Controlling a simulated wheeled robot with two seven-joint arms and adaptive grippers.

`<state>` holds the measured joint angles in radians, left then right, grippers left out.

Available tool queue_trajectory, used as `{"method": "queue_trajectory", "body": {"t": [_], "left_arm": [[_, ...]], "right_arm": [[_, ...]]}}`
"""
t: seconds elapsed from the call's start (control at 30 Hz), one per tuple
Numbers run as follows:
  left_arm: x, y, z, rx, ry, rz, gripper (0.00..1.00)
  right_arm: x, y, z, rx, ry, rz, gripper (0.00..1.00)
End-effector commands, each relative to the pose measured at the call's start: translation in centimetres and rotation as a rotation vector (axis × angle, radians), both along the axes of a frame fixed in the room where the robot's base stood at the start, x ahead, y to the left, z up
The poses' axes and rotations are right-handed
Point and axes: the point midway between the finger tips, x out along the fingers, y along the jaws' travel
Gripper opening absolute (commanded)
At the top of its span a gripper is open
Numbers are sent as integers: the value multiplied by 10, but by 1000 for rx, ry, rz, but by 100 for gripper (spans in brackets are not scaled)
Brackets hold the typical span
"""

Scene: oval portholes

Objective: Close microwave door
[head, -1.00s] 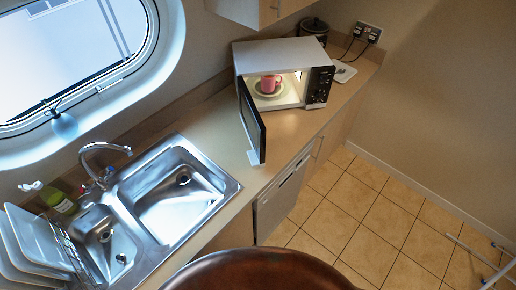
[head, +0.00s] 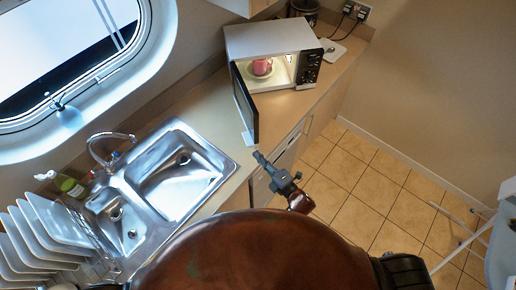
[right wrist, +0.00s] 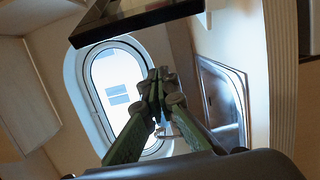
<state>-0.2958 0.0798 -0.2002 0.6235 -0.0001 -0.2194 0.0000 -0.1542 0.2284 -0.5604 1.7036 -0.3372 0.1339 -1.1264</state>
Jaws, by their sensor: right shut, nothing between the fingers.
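The white microwave (head: 268,38) stands on the counter with its dark door (head: 246,104) swung wide open toward the sink side. Inside, a pink mug (head: 262,67) sits on a pale plate. My right gripper (head: 259,156) is shut and empty, just below the free lower corner of the door in the head view. I cannot tell whether it touches the door. In the right wrist view the closed fingers (right wrist: 160,82) point away from the camera, and a dark slab, which looks like the door (right wrist: 135,20), crosses the top. My left gripper is not in view.
A steel double sink (head: 178,190) lies left of the microwave, with a plate rack (head: 45,235) beyond it. A dark canister (head: 303,10) stands behind the microwave. A brown rounded surface (head: 250,255) fills the bottom. The tiled floor at right is mostly clear.

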Motion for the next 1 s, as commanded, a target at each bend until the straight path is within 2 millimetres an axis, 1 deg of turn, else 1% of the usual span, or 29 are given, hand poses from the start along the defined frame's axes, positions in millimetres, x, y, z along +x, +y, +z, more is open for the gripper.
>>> {"method": "queue_trajectory", "body": {"t": [0.2, 0.43, 0.47, 0.5, 0.53, 0.7, 0.83, 1.0], "left_arm": [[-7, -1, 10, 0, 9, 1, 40], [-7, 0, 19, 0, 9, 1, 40], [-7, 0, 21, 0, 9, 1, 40], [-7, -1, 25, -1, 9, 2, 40], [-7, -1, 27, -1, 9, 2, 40], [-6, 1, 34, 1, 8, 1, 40], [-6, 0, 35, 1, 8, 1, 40], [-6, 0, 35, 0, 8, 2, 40]], "right_arm": [[35, 24, 3, 3, 1, 0, 0], [74, 50, 2, 2, 2, -1, 0], [78, 49, 2, 0, 4, -2, 0], [78, 37, 0, -6, 5, -3, 0], [78, 33, 1, -4, 4, -3, 0], [83, 16, 0, -1, 4, -1, 0], [84, 11, 0, 1, 3, -1, 0], [84, 10, -1, 2, 4, -1, 0]]}}
